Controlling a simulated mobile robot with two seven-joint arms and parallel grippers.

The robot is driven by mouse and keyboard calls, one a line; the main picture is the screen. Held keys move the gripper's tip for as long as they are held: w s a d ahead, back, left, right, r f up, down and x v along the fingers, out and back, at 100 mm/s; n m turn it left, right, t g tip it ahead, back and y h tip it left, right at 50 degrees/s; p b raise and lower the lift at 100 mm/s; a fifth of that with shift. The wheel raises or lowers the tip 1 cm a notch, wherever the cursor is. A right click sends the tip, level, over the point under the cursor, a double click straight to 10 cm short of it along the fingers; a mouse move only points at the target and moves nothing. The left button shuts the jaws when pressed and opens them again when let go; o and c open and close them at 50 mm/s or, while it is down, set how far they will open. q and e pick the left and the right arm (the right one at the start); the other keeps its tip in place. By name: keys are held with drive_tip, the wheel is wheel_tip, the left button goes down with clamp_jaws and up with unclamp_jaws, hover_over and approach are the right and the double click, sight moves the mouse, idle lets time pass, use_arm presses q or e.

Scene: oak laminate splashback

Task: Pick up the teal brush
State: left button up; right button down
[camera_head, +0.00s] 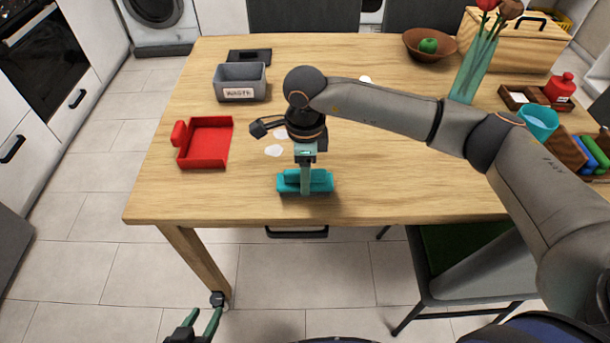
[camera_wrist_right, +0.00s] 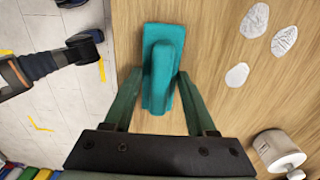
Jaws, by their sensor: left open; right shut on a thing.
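The teal brush (camera_head: 321,186) is at the front part of the wooden table, with its bristle side down; I cannot tell whether it touches the top. My right gripper (camera_head: 305,182) comes down over it from above and is shut on its raised handle. In the right wrist view the brush (camera_wrist_right: 163,50) lies between the two green fingers (camera_wrist_right: 160,84), and the handle's near end is between them. My left gripper (camera_head: 203,325) is open and empty, low in front of the table, away from the brush.
A red dustpan (camera_head: 222,143) lies on the table's left side. A grey bin labelled WASTE (camera_head: 226,83) stands behind it. White scraps (camera_head: 273,151) lie near my right wrist. A bowl (camera_head: 411,46), a vase (camera_head: 470,75) and a teal cup (camera_head: 538,124) are to the right.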

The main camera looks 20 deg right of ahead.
drive_tip(key=shift+r, duration=0.75)
drive_tip(key=s+a+r, duration=0.4)
drive_tip(key=s+r, duration=0.7)
drive_tip(key=s, duration=0.2)
drive_tip(key=shift+s+r, duration=0.2)
drive_tip(key=c, duration=0.7)
unclamp_jaws()
drive_tip(key=shift+c, duration=0.2)
drive_tip(key=c, duration=0.7)
